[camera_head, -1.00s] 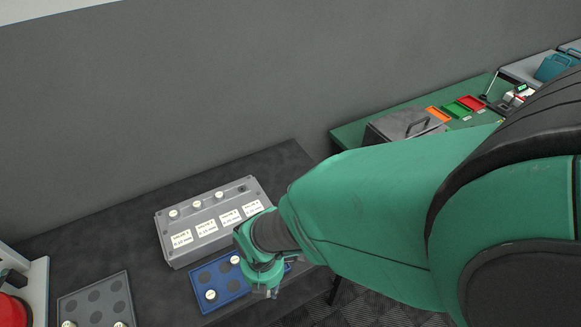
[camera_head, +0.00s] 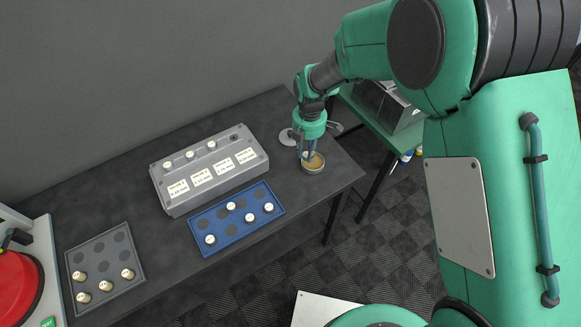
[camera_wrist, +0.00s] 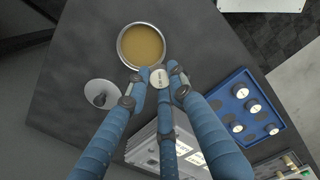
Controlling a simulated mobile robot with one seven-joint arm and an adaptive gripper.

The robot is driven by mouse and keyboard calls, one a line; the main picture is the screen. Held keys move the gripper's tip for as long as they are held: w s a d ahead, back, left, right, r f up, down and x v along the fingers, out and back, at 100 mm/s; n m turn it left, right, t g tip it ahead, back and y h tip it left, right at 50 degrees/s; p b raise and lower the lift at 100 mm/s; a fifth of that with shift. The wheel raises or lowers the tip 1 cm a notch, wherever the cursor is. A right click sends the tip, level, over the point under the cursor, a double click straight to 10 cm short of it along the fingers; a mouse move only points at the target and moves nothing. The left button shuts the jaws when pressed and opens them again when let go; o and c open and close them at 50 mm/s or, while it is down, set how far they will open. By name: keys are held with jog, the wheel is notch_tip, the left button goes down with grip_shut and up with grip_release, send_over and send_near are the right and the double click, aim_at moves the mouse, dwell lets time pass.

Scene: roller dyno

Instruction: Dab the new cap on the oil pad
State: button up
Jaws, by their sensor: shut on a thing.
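My gripper (camera_head: 309,153) is at the right end of the dark table, beside and partly over the oil pad (camera_head: 314,164), a small round metal dish with an amber surface. In the wrist view my three blue fingers are shut on a small pale cap (camera_wrist: 158,77) with a mark on its top. The cap shows at the near rim of the oil pad (camera_wrist: 142,46), not over its middle. I cannot tell whether cap and dish touch. In the head view the fingers hide the cap.
A blue tray (camera_head: 240,224) with several caps lies left of the dish. A grey labelled block (camera_head: 180,205) stands behind it. A grey tray (camera_head: 104,262) with caps is at left. The table's right edge is close.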

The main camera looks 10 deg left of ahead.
aim_at(313, 163)
jog(key=shift+w+d+m, duration=0.15)
jog(key=shift+w+d, duration=0.4)
jog(key=shift+w, duration=0.3)
jog(key=shift+w+d+m, duration=0.15)
jog(key=shift+w+d, duration=0.4)
jog(key=shift+w, duration=0.25)
jog(key=shift+f, duration=0.1)
jog(key=shift+f+b, duration=1.55)
jog(key=shift+f, duration=1.3)
jog(key=shift+s+f, duration=0.1)
jog(key=shift+f, duration=0.5)
jog(key=shift+r, duration=0.1)
notch_tip(313, 163, up, 7)
jog(key=p, duration=0.3)
jog(key=shift+p, duration=0.35)
dwell(0.3)
dwell(0.8)
